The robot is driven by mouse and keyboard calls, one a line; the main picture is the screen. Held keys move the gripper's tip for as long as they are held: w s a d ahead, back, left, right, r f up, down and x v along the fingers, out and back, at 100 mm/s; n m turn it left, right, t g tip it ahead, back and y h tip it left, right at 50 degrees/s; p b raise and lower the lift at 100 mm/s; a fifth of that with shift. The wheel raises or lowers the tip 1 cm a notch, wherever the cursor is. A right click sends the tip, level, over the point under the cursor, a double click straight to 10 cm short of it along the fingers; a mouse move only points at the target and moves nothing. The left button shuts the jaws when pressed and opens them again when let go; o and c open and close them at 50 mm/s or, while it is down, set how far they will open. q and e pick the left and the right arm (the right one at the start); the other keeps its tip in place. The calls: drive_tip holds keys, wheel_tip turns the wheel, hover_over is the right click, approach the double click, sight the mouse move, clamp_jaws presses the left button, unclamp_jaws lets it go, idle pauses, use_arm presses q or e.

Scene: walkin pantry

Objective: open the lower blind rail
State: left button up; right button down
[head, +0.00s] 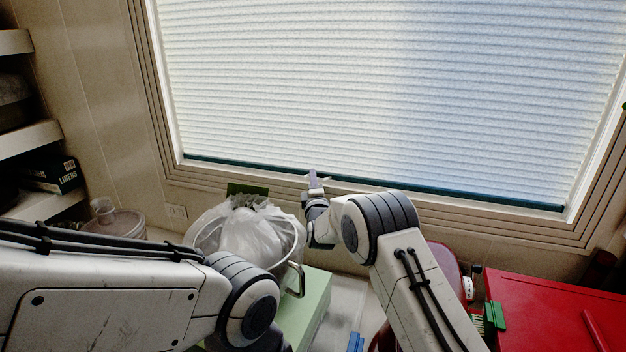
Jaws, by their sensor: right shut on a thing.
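A pale pleated blind (390,90) covers the window down to near its sill. Its lower blind rail (450,192) is a thin dark teal bar along the bottom edge, running from the left of the window to the right. My right gripper (314,180) reaches up to the rail left of its middle and is shut on it, covering a short piece of it. My left arm comes in from the left, but its gripper is not in view.
Below the window stand a metal pot with a white plastic bag (250,232), a green box (312,300) and a red chest (550,310). A clear jar (112,220) is at left, near shelves holding a dark box (52,172).

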idle(0.9)
wheel_tip(320, 180, up, 78)
drive_tip(key=p, duration=5.7)
drive_tip(key=shift+r+p, duration=0.2)
drive_tip(key=shift+p, duration=0.15)
drive_tip(key=c, duration=1)
unclamp_jaws()
drive_tip(key=shift+o, duration=0.2)
drive_tip(key=shift+f, duration=0.1)
drive_tip(key=s+f+b, duration=0.1)
drive_tip(key=s+b, duration=0.4)
drive_tip(key=s, duration=0.5)
drive_tip(key=shift+s+d+f+b, duration=0.15)
drive_tip(key=shift+d+f+b, duration=0.15)
drive_tip(key=shift+d, duration=0.1)
